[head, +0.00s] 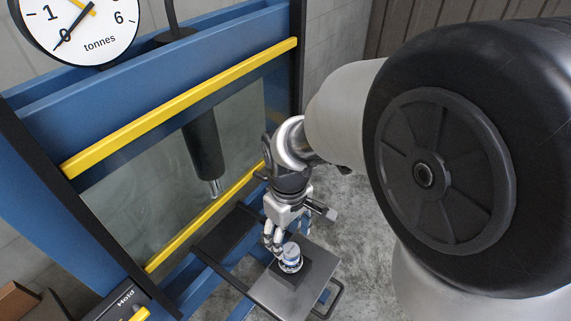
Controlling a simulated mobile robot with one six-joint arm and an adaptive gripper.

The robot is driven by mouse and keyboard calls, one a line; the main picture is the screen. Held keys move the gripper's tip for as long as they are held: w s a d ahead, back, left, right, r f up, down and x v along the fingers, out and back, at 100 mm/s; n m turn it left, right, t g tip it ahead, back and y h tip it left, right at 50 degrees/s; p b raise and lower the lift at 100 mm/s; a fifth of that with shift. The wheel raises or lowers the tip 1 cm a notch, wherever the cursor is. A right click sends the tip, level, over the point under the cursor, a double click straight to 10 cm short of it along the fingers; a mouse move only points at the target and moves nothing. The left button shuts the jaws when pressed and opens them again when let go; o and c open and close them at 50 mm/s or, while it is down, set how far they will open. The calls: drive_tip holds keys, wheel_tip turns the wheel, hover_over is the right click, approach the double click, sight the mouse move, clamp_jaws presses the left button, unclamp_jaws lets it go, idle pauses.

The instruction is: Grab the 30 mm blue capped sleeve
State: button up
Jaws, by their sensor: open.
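Whether any finger touches the sleeve cannot be told. Part of the sleeve's left side is hidden by the fingers.
A blue press frame (150,75) with yellow bars fills the left. Its dark ram (205,148) hangs left of my gripper. A dial gauge (78,28) marked tonnes sits at top left. A control box (120,303) stands at bottom left. Bare concrete floor lies right of the plate.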

sight(291, 250)
wheel_tip(291, 250, down, 3)
drive_tip(key=shift+f+b, duration=0.2)
drive_tip(key=shift+b, duration=0.15)
drive_tip(key=f, duration=0.1)
drive_tip(key=f+b, duration=0.1)
drive_tip(key=f, duration=0.1)
drive_tip(key=f+b, duration=0.1)
drive_tip(key=shift+s+d+f, duration=0.15)
drive_tip(key=shift+d+f, duration=0.1)
drive_tip(key=shift+d, duration=0.15)
drive_tip(key=shift+f, duration=0.4)
drive_tip(key=shift+r, duration=0.1)
drive_tip(key=shift+c, duration=0.4)
drive_tip(key=c, duration=1.3)
